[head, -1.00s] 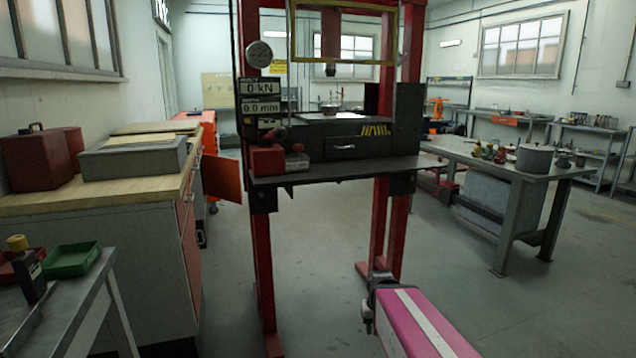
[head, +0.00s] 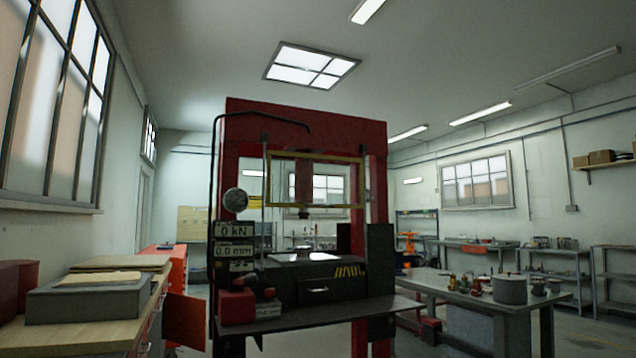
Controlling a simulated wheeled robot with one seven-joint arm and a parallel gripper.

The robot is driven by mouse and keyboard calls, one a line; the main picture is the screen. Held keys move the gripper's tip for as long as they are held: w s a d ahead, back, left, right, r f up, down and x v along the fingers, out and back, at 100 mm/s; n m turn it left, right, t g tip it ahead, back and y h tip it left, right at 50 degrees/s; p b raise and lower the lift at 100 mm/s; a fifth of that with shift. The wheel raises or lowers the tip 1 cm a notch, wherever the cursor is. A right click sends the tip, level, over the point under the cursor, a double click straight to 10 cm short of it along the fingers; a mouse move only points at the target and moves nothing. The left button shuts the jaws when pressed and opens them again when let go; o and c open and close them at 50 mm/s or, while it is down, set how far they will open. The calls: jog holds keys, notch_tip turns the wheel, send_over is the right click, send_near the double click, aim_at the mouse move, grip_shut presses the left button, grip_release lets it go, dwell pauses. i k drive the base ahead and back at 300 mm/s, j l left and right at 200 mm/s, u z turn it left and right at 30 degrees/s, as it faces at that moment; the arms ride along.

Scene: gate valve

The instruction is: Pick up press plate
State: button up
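A red hydraulic press (head: 375,215) stands in the middle of the head view. It has a yellow-framed guard window, a gauge and displays reading 0 kN and 0.0 mm. Its dark bed (head: 318,272) carries a pale flat surface (head: 303,257) with a small round item on it, too small to make out. I cannot tell for sure which piece is the press plate. My gripper is not in view.
A dark shelf (head: 345,312) juts from the press front, with a red box (head: 237,306) at its left. A wooden-topped bench (head: 85,330) stands at left. A metal table (head: 440,287) with a pot (head: 509,290) and small brass-coloured parts stands at right.

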aim_at(300, 249)
jog(key=i+l, duration=0.2)
jog(key=i, duration=0.2)
jog(key=i+l, duration=0.25)
jog(key=i, duration=0.2)
jog(key=i+l+u, duration=0.1)
jog(key=u, duration=0.3)
jog(key=i+l+u, duration=0.2)
jog(key=u, duration=0.15)
jog(key=i+l+u, duration=0.15)
jog(key=u, duration=0.25)
